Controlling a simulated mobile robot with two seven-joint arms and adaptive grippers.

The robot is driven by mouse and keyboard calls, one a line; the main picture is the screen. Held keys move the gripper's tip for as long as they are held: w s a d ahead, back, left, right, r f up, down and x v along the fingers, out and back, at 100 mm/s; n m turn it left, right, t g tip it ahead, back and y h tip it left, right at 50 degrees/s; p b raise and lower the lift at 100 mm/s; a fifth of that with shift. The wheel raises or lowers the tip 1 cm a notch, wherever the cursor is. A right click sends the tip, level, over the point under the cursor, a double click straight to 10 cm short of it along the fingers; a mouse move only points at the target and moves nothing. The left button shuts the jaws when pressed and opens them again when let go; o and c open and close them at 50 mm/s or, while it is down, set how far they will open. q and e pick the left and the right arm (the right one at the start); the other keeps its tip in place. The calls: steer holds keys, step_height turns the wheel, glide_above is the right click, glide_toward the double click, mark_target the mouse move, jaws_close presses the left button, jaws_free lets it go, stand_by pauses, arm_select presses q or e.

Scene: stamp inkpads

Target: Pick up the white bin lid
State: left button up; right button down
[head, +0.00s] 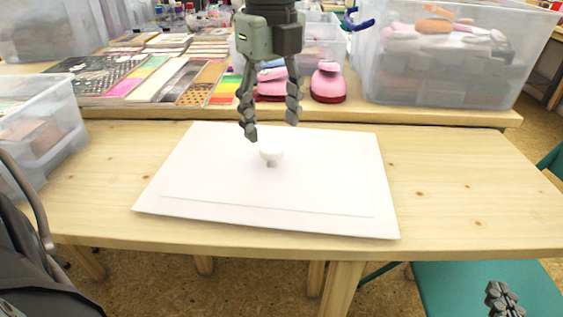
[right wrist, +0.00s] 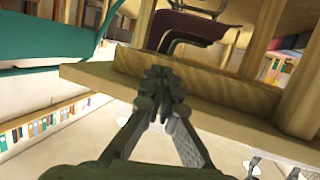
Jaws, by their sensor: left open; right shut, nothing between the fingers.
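The white bin lid (head: 225,170) lies flat on the wooden table, a broad white panel with a raised middle. Its round white knob (head: 271,154) stands near the lid's centre. My left gripper (head: 270,128) points down just above and behind the knob in the picture. Its fingers are apart with nothing between them, and it does not appear to touch the knob. My right gripper (head: 504,299) is low at the bottom right, over the teal seat and away from the lid. In the right wrist view, its fingers (right wrist: 163,84) are shut together and empty.
Clear plastic bins stand at the left (head: 38,140) and back right (head: 445,75). Pink-and-red stampers (head: 327,84) and flat patterned sheets (head: 150,75) lie behind the lid. A teal seat (head: 450,285) is at the lower right. The table right of the lid is clear.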

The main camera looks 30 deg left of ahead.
mark_target(272, 146)
arm_select(q)
steer(key=f, duration=0.6)
steer(key=shift+s+d, duration=0.1)
steer(key=shift+s, duration=0.15)
jaws_close()
